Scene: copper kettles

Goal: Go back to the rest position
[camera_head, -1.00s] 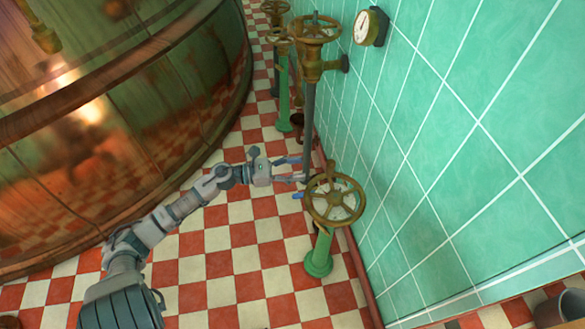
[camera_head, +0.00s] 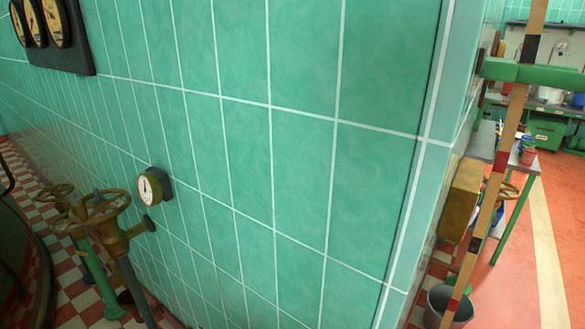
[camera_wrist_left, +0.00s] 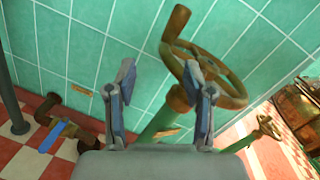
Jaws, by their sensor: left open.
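My left gripper (camera_wrist_left: 158,75) shows only in the left wrist view. Its two blue-padded fingers are spread apart with nothing between them. A brass handwheel (camera_wrist_left: 178,22) on a green pedestal (camera_wrist_left: 160,122) stands behind the fingers, and the right finger covers part of the wheel. I cannot tell how wide the gap between fingers and wheel is. Neither my left arm nor my right gripper is in the head view.
The green tiled wall (camera_head: 230,130) fills most of the head view. At lower left are a brass valve wheel (camera_head: 98,207) and a round gauge (camera_head: 152,187). Beyond the wall corner are a bucket (camera_head: 448,307), a striped pole (camera_head: 500,170) and open orange floor (camera_head: 510,290).

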